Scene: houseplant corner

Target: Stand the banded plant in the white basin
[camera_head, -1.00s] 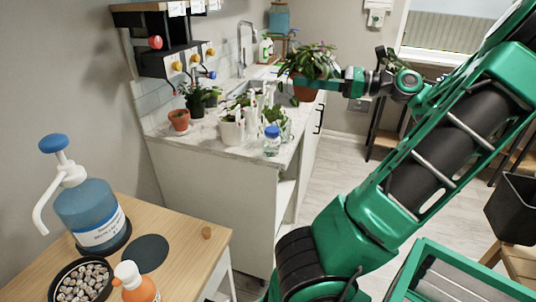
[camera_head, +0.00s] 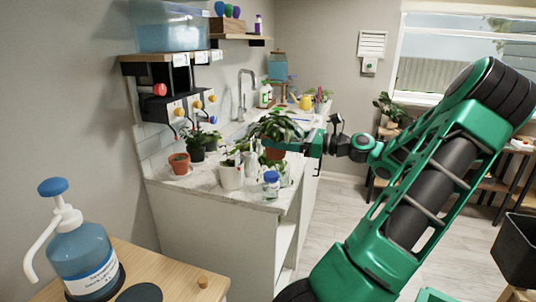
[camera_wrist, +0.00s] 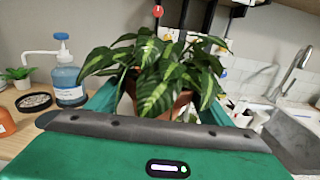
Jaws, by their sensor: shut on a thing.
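The banded plant has green leaves with pale stripes and an orange-brown pot. In the head view the plant (camera_head: 275,126) is held upright over the counter, in front of the sink area. My gripper (camera_head: 289,145) is shut on its pot. In the wrist view the leaves of the plant (camera_wrist: 160,78) spread above my gripper and hide most of the pot. In the head view the plant and arm largely hide the basin. I see no other white basin clearly.
A white pot (camera_head: 230,176), a blue-lidded jar (camera_head: 271,184) and a small terracotta pot plant (camera_head: 180,163) stand on the counter (camera_head: 225,190) nearby. A tall faucet (camera_head: 241,97) rises behind. A blue pump bottle (camera_head: 82,255) stands on the wooden table at the left front.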

